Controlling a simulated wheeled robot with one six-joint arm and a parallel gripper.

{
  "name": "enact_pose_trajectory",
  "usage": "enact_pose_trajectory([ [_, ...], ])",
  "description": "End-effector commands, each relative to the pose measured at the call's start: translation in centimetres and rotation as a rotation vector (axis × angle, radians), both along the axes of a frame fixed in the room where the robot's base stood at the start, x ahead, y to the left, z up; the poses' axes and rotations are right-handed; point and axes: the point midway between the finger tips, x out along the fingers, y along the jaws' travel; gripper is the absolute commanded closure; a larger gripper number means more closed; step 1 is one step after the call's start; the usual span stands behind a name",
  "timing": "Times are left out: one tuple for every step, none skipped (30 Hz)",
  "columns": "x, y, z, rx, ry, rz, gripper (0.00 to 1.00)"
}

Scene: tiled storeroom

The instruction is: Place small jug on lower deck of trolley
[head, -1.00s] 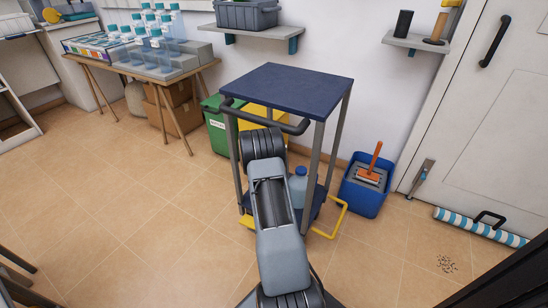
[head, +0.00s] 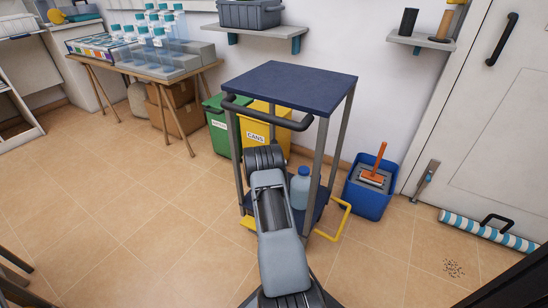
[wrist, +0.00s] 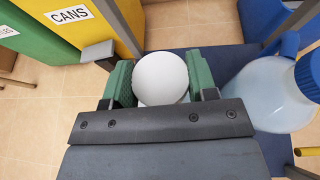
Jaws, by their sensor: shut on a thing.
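A white rounded thing (wrist: 162,78), which I take to be the small jug, sits between the green fingers of my gripper (wrist: 160,88) in the wrist view. The gripper is shut on it. No handle or spout shows. The trolley (head: 290,82) has a dark blue top deck and grey posts. Its dark blue lower deck (wrist: 222,58) shows behind and right of the held jug; I cannot tell the gap between them. In the head view the lower deck (head: 318,207) is partly covered by my arm, which also hides the gripper and held jug.
A pale bottle with a blue cap (head: 299,188) stands on the lower deck, close right of my gripper in the wrist view (wrist: 275,97). Trolley posts flank the deck. Green (head: 222,128) and yellow (head: 255,128) bins stand behind. A blue bucket (head: 368,190) is at right.

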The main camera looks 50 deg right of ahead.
Motion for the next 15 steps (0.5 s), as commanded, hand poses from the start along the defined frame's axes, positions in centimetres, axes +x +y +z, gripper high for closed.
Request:
enact_pose_trajectory([
  [0.18, -0.16, 0.53, -0.009, -0.007, -0.001, 1.00],
  [0.18, -0.16, 0.56, -0.010, -0.008, -0.001, 1.00],
  [0.18, -0.15, 0.59, -0.009, -0.007, -0.001, 1.00],
  [0.18, -0.15, 0.59, -0.009, -0.007, -0.001, 1.00],
  [0.18, -0.15, 0.59, -0.009, -0.007, -0.001, 1.00],
  [0.02, 0.00, 0.04, -0.001, -0.001, 0.001, 0.46],
  [0.02, 0.00, 0.04, -0.001, -0.001, 0.001, 0.43],
  [0.02, -0.01, 0.06, -0.001, -0.001, 0.001, 0.40],
  [0.02, -0.01, 0.07, -0.001, -0.001, 0.001, 0.36],
  [0.03, -0.01, 0.08, -0.001, -0.001, 0.001, 0.33],
  [0.03, -0.01, 0.08, -0.001, -0.001, 0.001, 0.30],
  [0.02, -0.01, 0.07, -0.001, -0.001, 0.001, 0.27],
  [0.02, -0.01, 0.06, -0.001, -0.001, 0.001, 0.24],
  [0.02, -0.01, 0.06, -0.001, -0.001, 0.001, 0.22],
  [0.02, -0.01, 0.06, -0.001, -0.001, 0.001, 0.22],
])
